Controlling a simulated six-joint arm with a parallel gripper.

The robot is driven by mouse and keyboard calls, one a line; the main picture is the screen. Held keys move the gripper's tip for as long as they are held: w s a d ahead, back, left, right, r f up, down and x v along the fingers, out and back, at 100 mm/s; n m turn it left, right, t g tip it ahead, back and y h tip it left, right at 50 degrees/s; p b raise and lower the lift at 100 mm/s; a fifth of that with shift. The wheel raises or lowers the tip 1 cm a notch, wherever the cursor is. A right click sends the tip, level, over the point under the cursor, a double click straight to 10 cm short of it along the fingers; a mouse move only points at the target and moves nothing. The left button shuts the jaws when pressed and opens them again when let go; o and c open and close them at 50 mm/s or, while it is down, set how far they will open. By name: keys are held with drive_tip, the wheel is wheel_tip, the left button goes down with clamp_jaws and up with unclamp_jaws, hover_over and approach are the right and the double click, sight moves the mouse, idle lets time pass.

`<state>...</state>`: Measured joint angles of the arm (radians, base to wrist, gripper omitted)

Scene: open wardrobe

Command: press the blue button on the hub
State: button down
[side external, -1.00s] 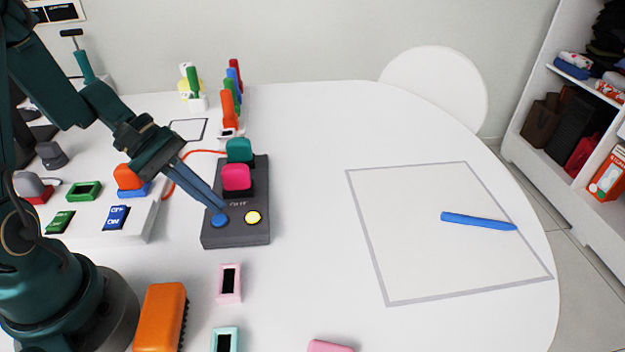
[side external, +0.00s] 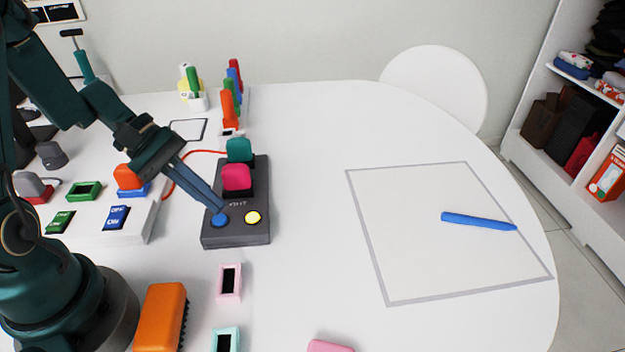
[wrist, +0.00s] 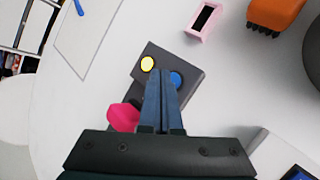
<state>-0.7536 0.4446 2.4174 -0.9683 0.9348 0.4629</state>
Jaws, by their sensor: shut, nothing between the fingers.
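The hub (side external: 236,238) is a dark grey box on the white table. Its blue button (side external: 220,220) is at the near left and its yellow button (side external: 253,218) at the near right. A magenta block (side external: 236,178) and a teal block (side external: 239,150) stand on its farther part. My gripper (side external: 219,209) is shut and empty, its tips at the blue button's far edge; whether they touch it is hard to tell. In the wrist view the blue button (wrist: 176,79) shows beside the fingertips (wrist: 163,72), with the yellow button (wrist: 147,64) on the other side.
A white board with switches (side external: 135,222) is left of the hub. A pink holder (side external: 229,283) and an orange brush (side external: 161,317) lie in front. A blue marker (side external: 478,221) lies in a grey-outlined square (side external: 410,295) at right. The table between hub and square is clear.

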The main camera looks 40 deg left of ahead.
sight(214, 218)
drive_tip(key=shift+f, duration=0.15)
drive_tip(key=shift+f, duration=0.3)
drive_tip(key=shift+f, duration=0.4)
idle(0.8)
idle(0.4)
drive_tip(key=shift+r, duration=0.85)
drive_tip(key=shift+r, duration=2.5)
